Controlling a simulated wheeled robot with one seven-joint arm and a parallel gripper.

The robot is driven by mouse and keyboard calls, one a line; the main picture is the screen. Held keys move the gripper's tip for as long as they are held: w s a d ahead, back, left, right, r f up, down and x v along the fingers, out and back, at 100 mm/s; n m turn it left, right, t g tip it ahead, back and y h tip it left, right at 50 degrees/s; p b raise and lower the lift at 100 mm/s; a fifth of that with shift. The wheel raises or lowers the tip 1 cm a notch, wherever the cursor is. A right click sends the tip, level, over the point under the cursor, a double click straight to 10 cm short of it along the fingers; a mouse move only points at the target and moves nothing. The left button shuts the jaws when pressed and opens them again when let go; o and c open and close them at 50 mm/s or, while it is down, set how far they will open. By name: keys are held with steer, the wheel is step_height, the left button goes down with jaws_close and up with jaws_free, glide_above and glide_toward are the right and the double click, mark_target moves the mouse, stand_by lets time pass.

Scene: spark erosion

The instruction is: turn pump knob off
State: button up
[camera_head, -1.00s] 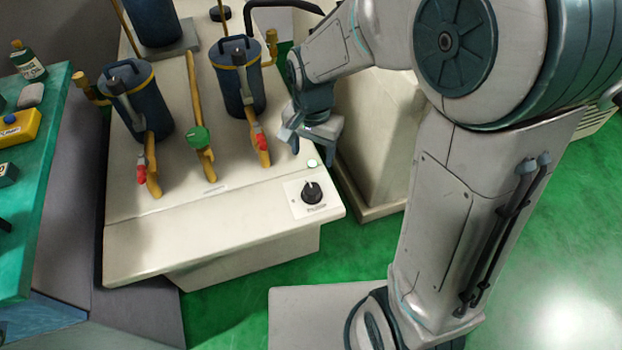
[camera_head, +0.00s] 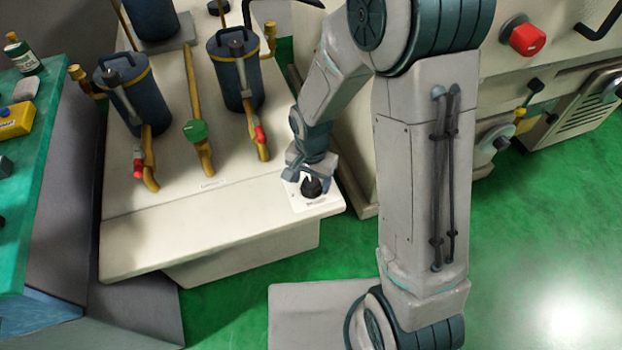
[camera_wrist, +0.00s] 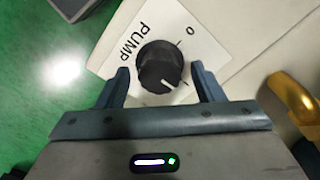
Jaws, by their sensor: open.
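The black pump knob (camera_head: 311,187) sits on a white plate (camera_head: 325,203) near the right front corner of the beige cabinet top. In the wrist view the knob (camera_wrist: 160,67) has a white pointer line, which points down and right toward a tick mark on the plate (camera_wrist: 110,50). The plate reads "PUMP", and a "0" stands at the upper right. My gripper (camera_wrist: 162,85) is open, with one finger on each side of the knob. Small gaps seem to show between fingers and knob. In the head view my gripper (camera_head: 308,172) partly hides the plate.
Blue canisters (camera_head: 132,95) with yellow pipes stand behind on the cabinet top (camera_head: 160,230). A green valve handle (camera_head: 195,130) and a red one (camera_head: 259,134) are to the left. A yellow pipe piece (camera_wrist: 290,100) shows right in the wrist view. The cabinet's front strip is clear.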

steer(key=c, duration=1)
steer(key=shift+o, duration=0.2)
steer(key=shift+n, duration=0.4)
steer(key=n, duration=0.3)
steer(key=shift+n, duration=0.4)
steer(key=n, duration=0.4)
steer(key=shift+n, duration=0.3)
steer(key=n, duration=0.4)
steer(key=shift+r+p, duration=0.1)
steer(key=shift+p, duration=0.3)
steer(key=n+p, duration=0.1)
steer(key=n, duration=0.3)
steer(key=shift+n, duration=0.3)
